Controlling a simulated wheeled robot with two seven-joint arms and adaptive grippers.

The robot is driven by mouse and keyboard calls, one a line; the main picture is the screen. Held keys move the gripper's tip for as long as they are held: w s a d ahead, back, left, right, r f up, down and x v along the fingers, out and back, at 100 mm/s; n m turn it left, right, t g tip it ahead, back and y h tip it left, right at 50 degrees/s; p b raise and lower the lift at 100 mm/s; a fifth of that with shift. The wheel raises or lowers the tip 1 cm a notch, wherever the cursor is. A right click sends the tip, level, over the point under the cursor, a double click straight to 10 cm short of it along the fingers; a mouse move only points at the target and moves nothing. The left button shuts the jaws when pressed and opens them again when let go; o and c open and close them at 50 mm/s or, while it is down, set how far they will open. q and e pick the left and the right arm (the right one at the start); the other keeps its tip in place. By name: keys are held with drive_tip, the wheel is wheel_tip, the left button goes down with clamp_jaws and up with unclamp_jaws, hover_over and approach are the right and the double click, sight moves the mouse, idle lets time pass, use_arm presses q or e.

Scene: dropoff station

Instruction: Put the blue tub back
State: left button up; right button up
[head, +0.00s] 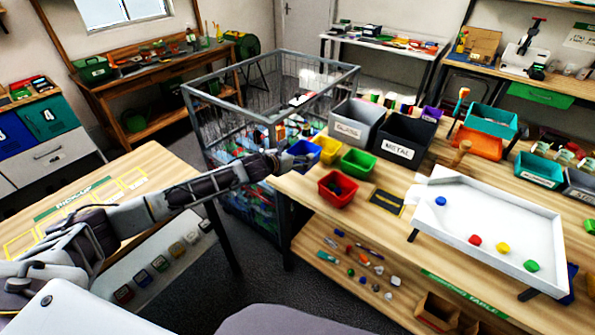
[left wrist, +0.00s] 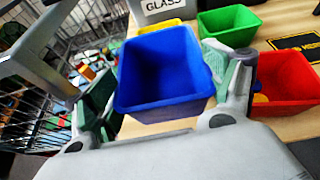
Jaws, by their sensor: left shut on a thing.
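The blue tub (left wrist: 165,68) is between the two fingers of my left gripper (left wrist: 165,95) in the left wrist view, and the gripper is shut on it. The tub looks empty and a little tilted. In the head view my left gripper (head: 283,162) reaches to the left end of the sorting table, with the blue tub (head: 304,150) at its tip. The tub is beside the yellow tub (head: 328,149). I cannot tell whether it touches the table. My right gripper is not in view.
A red tub (head: 338,189) and a green tub (head: 358,162) stand close by. Grey GLASS (head: 350,130) and black METAL (head: 398,152) bins are behind. A wire cage (head: 225,125) of waste stands left of the table. A white tray (head: 490,225) holds small coloured pieces.

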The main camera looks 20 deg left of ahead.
use_arm(q)
drive_tip(key=shift+f, duration=1.5)
drive_tip(key=shift+f, duration=1.85)
drive_tip(key=shift+f, duration=0.1)
drive_tip(key=o, duration=0.9)
drive_tip(key=v, duration=1.2)
drive_tip(key=shift+b, duration=0.35)
